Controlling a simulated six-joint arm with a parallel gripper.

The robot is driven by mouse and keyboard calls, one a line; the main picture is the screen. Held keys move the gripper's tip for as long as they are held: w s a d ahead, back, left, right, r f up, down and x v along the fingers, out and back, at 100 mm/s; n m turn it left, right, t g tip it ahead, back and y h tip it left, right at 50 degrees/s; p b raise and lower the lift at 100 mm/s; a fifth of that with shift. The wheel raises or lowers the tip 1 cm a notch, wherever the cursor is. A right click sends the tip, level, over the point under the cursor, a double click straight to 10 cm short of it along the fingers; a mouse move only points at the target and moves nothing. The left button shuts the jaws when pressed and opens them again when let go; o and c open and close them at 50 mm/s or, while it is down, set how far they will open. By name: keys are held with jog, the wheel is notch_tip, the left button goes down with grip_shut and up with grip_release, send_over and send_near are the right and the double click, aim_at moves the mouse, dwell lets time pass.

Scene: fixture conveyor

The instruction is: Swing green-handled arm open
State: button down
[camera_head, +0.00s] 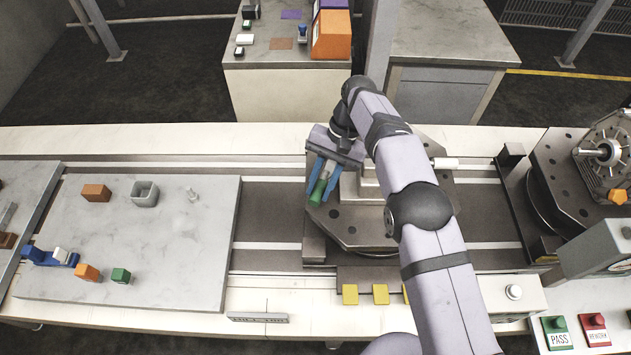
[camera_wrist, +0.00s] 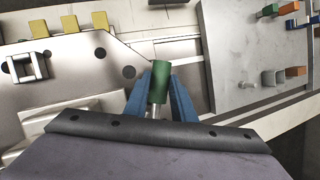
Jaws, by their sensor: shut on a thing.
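The green handle (camera_head: 318,190) of the swing arm is at the left side of the fixture plate (camera_head: 345,233) in the head view. My gripper (camera_head: 322,185) has its blue fingers on either side of the handle and is shut on it. In the wrist view the green handle (camera_wrist: 160,80) stands between the blue fingertips (camera_wrist: 160,92), with a short metal rod below it. The rest of the swing arm is mostly hidden by my gripper and wrist.
A pale slab (camera_head: 130,270) at left holds several small blocks and a grey square cup (camera_head: 145,193). Yellow blocks (camera_head: 380,294) line the fixture's front edge. A second fixture with a metal spindle (camera_head: 600,152) stands at right. PASS (camera_head: 556,333) and REWORK (camera_head: 595,331) boxes are front right.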

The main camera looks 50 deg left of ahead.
jog(key=shift+w+d+r+n+h, duration=0.1)
jog(key=shift+w+d+n+h, duration=0.3)
jog(key=shift+n, duration=0.5)
jog(key=shift+d, duration=0.1)
jog(key=c, duration=1.5)
grip_release()
notch_tip(320, 180, up, 10)
jog(key=p, duration=0.7)
jog(key=shift+d+p, duration=0.1)
jog(key=shift+p, duration=0.3)
